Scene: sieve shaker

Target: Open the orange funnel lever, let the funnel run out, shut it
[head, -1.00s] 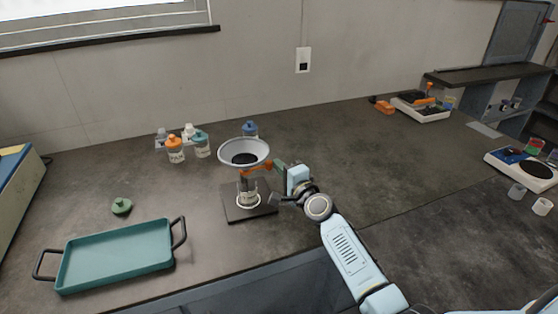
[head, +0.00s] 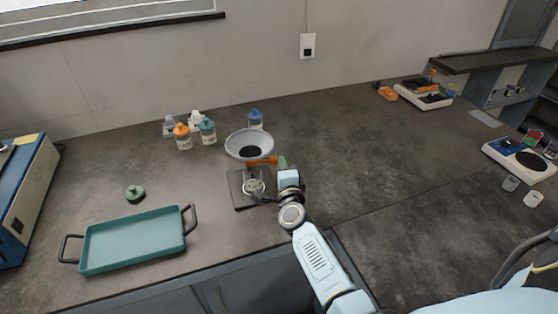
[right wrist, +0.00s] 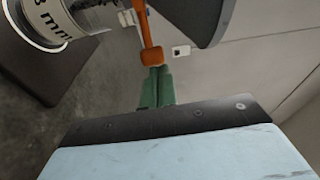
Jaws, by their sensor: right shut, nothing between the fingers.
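The grey funnel (head: 235,143) stands over a dark base plate (head: 240,200), with dark material visible inside. A clear jar (head: 254,187) with a pale rim is under it; its printed label also shows in the right wrist view (right wrist: 40,15). Dark grains show at the jar's mouth there. The orange lever (head: 261,161) sticks out to the right below the funnel; it crosses the top of the right wrist view (right wrist: 150,40). My right gripper (right wrist: 155,72) has its green fingers shut and empty, at the lever's end, touching or nearly touching it. My left gripper is out of view.
A green tray (head: 82,262) with black handles lies at the front left, a green lid (head: 135,192) behind it. Balances (head: 515,148) stand at the right. The middle-right bench is clear.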

